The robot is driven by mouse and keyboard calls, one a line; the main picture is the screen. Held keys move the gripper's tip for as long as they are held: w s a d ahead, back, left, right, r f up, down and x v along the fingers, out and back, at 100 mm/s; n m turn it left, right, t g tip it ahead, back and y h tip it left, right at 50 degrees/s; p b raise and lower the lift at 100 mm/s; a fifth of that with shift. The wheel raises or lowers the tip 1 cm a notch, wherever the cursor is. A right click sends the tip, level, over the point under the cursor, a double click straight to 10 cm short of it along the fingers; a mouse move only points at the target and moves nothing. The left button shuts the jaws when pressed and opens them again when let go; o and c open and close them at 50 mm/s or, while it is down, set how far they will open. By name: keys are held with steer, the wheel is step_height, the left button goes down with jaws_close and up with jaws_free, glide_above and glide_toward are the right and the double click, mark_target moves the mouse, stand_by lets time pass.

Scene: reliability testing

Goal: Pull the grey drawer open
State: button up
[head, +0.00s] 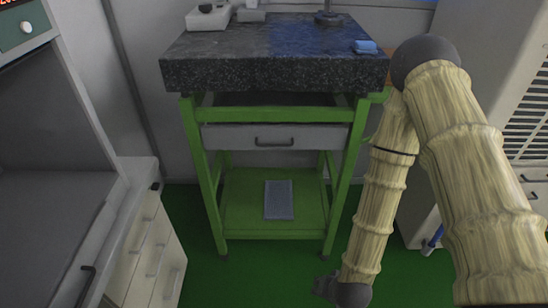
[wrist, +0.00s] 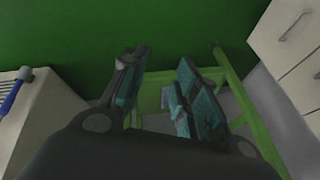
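The grey drawer (head: 225,137) sits under the dark granite slab in a green frame in the head view. It appears shut, and its dark bar handle (head: 274,142) is in the middle of its front. My gripper (head: 324,285) is low at the bottom of the head view, to the right of and below the drawer, apart from the handle. In the wrist view my gripper (wrist: 163,90) has its two fingers spread with a gap between them and holds nothing that I can see. I cannot make out the drawer handle in the wrist view.
The granite slab (head: 270,72) carries small items, including a blue one (head: 365,47). A grey flat object (head: 279,200) lies on the green lower shelf (head: 240,205). White drawers (head: 150,250) stand at left and a vented cabinet (head: 525,120) at right. Green floor is clear in front.

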steer(key=w+a+r+m+t+b, duration=0.1)
steer(key=w+a+m+t+b, duration=0.1)
steer(key=w+a+b, duration=0.3)
steer(key=w+a+m+t+b, duration=0.1)
steer(key=w+t+b, duration=0.1)
steer(key=w, duration=0.5)
steer(key=m+t+h+b, duration=0.1)
steer(key=m+t+b, duration=1)
steer(key=b, duration=1.1)
glide_toward(274, 145)
steer(key=w, duration=0.3)
steer(key=w+b, duration=0.1)
steer(key=w, duration=0.3)
steer(key=w+r+b, duration=0.1)
steer(key=w, duration=0.2)
steer(key=shift+w+r, duration=0.15)
steer(key=shift+w, duration=0.1)
jaws_close()
